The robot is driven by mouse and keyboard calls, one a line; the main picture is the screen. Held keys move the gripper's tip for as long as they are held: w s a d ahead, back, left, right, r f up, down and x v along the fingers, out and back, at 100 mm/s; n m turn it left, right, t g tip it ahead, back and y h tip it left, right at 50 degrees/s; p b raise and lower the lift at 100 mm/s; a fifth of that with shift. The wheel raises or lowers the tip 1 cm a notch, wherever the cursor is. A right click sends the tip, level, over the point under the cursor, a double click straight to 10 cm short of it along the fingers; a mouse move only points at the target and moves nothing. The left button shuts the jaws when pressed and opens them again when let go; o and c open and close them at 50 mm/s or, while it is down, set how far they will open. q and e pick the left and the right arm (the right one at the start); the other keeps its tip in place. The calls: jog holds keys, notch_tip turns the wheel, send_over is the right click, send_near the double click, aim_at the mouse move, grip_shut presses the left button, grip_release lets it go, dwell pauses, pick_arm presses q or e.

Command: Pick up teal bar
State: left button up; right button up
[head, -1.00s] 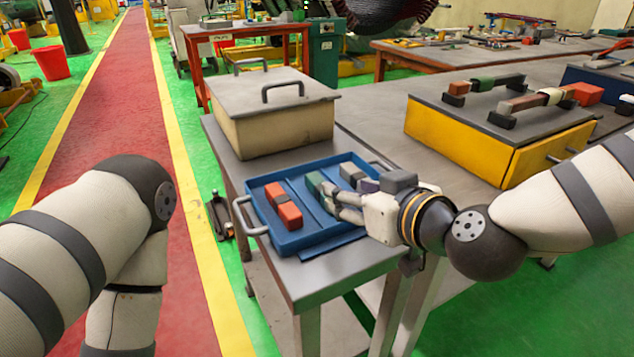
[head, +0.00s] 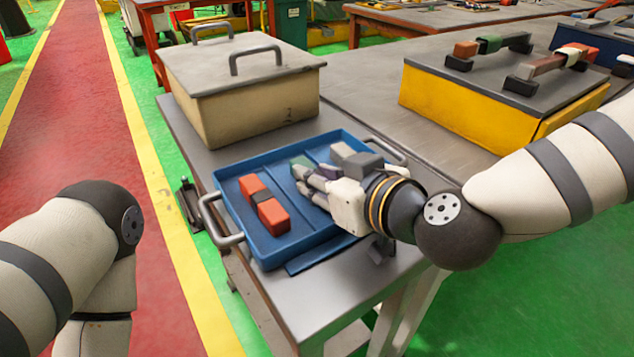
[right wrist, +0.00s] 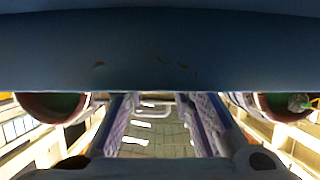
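The teal bar (head: 301,162) lies in the middle of the blue tray (head: 228,170). Only its far end shows clearly; my right gripper covers the rest. My right gripper (head: 311,183) reaches in from the right, low over the tray, with its fingers at the bar. In the right wrist view its two fingers (right wrist: 160,125) stand apart, and I see no bar held between them. Whether they touch the bar I cannot tell. My left arm shows at the left, but its gripper is out of view.
An orange bar (head: 264,203) with a dark band lies left in the tray, and a grey bar (head: 343,152) lies on its right side. A beige lidded box (head: 250,113) stands behind. A yellow box (head: 470,112) with bars on its lid is at the right.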

grip_shut()
